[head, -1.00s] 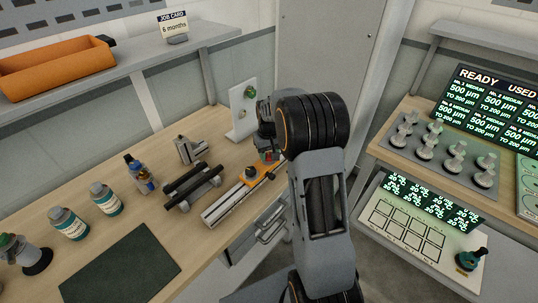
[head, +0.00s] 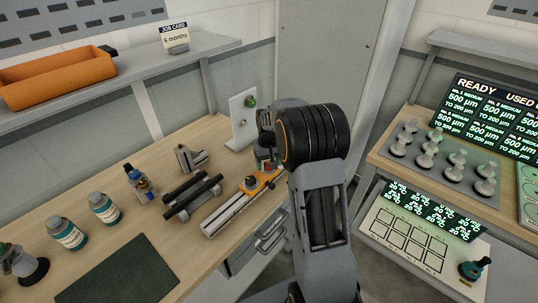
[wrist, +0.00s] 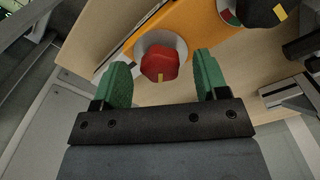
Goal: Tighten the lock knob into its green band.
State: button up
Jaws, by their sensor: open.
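An orange carriage (head: 268,181) sits on a metal rail (head: 226,214) on the wooden bench. It carries two knobs. A red knob (wrist: 160,65) with a yellow mark stands on a pale round base in the wrist view. A black knob (wrist: 258,10) with a yellow pointer is at the top right, cut by the frame edge, over a dial with green and red parts. I cannot tell for sure which is the lock knob. My gripper (wrist: 163,62) is open, its green fingers on either side of the red knob, with gaps showing. The head view mostly hides the fingers.
A black-barred fixture (head: 190,196) and a metal block (head: 190,158) stand left of the rail. A white upright panel (head: 242,120) stands behind. Bottles (head: 104,208) and a dark mat (head: 118,270) are further left. A second bench with knobs and displays is at the right.

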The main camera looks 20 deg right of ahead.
notch_tip(320, 180, up, 14)
jog(key=shift+f+b, duration=0.2)
jog(key=shift+b, duration=0.15)
